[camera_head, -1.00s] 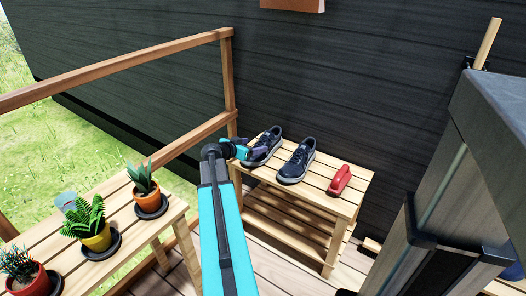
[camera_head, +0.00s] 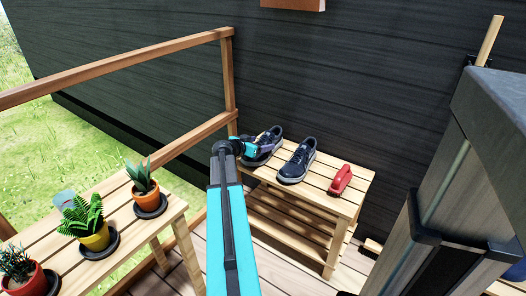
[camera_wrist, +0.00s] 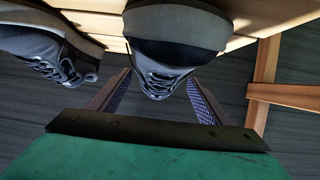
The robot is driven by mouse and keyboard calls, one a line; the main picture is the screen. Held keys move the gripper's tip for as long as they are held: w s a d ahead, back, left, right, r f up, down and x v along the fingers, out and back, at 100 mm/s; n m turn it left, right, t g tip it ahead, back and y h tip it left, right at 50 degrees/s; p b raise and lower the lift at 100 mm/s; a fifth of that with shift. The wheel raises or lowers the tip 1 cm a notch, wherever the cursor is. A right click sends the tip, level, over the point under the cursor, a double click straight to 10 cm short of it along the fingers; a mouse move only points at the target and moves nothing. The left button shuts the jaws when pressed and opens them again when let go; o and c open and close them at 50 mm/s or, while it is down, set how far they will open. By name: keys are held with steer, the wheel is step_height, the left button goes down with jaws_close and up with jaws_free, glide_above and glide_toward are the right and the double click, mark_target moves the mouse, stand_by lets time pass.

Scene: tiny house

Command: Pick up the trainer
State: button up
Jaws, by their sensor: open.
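Two dark navy trainers with pale soles stand side by side on a slatted wooden bench (camera_head: 318,194). The left trainer (camera_head: 270,136) is partly hidden by my gripper (camera_head: 262,148); the right trainer (camera_head: 297,161) is clear of it. In the wrist view, one trainer (camera_wrist: 172,50) lies ahead between the fingers of my open gripper (camera_wrist: 159,82), which stand either side of its laced part. Whether the fingers touch it cannot be told. The other trainer (camera_wrist: 45,48) is outside the fingers at the left.
A red object (camera_head: 341,179), perhaps a brush, lies on the bench right of the trainers. A dark wall (camera_head: 380,90) stands behind. A wooden railing (camera_head: 130,70) runs at the left. Several potted plants, one in a yellow pot (camera_head: 95,237), stand on a nearer table (camera_head: 128,222).

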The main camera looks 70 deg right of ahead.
stand_by(0.3)
steer(key=c, duration=1.3)
steer(key=shift+r+p, duration=1.25)
steer(key=shift+r, duration=3.8)
